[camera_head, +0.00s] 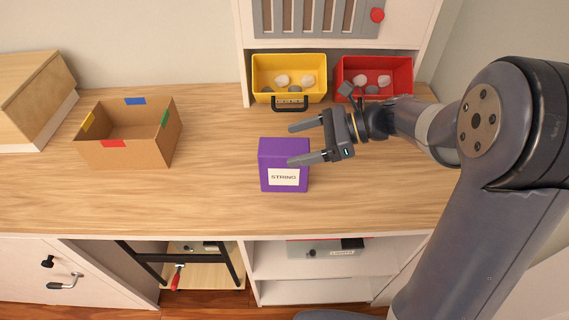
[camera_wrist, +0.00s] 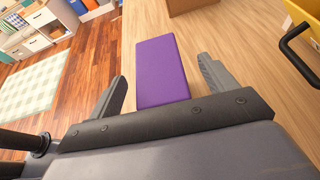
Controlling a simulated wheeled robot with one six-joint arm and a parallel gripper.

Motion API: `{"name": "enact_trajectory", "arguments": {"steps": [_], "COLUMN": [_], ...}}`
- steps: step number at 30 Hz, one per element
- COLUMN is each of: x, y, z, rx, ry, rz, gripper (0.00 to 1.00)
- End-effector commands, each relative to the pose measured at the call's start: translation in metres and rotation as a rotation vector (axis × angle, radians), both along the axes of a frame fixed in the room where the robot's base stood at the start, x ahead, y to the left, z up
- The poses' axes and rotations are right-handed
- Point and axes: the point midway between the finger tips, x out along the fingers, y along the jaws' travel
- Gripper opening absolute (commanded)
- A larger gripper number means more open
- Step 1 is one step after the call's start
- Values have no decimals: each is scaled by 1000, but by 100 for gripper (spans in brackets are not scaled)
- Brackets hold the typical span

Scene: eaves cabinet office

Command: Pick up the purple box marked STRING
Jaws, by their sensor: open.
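The purple box (camera_head: 272,158) stands on the wooden counter, with a white label reading STRING on its front. My gripper (camera_head: 290,143) is open and empty above the box, its fingers pointing left in the head view. One finger overlaps the box in that view. In the wrist view, the plain purple top of the box (camera_wrist: 161,72) lies ahead, between the lines of the two spread fingers (camera_wrist: 163,82). The right finger appears close to the box's near right corner. I cannot tell the exact height gap, and no contact is clear.
An open cardboard box (camera_head: 127,153) with coloured tabs stands left on the counter (camera_head: 215,195). A yellow bin (camera_head: 289,96) with a dark handle and a red bin (camera_head: 374,93), both holding stones, stand behind. The counter between cardboard box and purple box is clear.

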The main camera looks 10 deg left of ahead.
Motion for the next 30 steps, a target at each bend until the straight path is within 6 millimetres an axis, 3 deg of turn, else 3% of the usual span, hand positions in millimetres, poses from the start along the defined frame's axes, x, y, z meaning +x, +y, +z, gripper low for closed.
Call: {"name": "enact_trajectory", "arguments": {"steps": [7, 16, 30], "x": [-9, -9, -9], "y": [31, 35, 34], "z": [-16, -19, -18], "rx": [0, 0, 0], "ry": [2, 1, 0], "rz": [3, 1, 1], "gripper": [80, 80, 42]}}
